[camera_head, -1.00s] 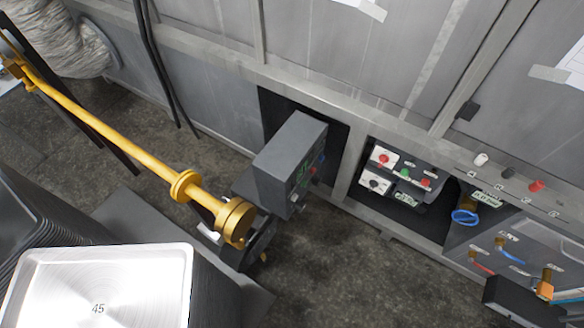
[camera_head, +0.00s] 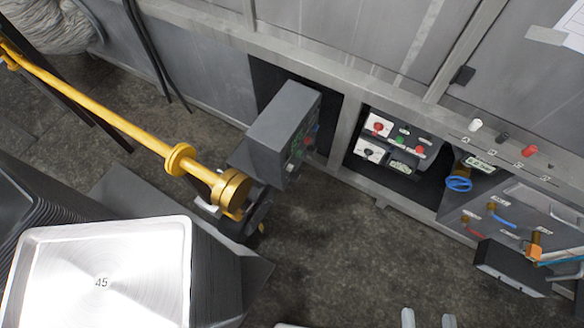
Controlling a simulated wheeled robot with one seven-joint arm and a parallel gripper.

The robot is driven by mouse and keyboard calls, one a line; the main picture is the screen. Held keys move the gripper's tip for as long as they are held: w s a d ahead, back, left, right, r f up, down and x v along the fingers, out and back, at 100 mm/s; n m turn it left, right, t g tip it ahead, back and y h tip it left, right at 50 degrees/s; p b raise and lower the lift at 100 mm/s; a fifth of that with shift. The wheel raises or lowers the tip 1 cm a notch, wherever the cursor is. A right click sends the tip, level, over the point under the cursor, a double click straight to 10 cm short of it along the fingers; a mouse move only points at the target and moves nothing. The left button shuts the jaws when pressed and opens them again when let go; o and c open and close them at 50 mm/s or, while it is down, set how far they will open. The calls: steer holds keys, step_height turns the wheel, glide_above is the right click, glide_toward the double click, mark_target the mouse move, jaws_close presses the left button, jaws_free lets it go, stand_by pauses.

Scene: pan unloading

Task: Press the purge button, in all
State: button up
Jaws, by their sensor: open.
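Which control is the purge button I cannot tell, as the labels are too small to read. A recessed panel (camera_head: 413,148) holds red, green and black controls. Three knobs, white (camera_head: 475,125), black (camera_head: 502,138) and red (camera_head: 530,151), stand in a row on the metal ledge to its right. A grey control box (camera_head: 277,130) has small green, red and blue controls on its right side face. My gripper (camera_head: 428,319) shows only as two pale fingertips at the bottom edge, apart and with nothing visible between them, well short of the panels.
A yellow pole (camera_head: 110,115) crosses the left side. A dark box (camera_head: 508,268) juts out at the right. The floor (camera_head: 345,250) before the panels is clear.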

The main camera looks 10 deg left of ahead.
jaws_close()
stand_by(1.5)
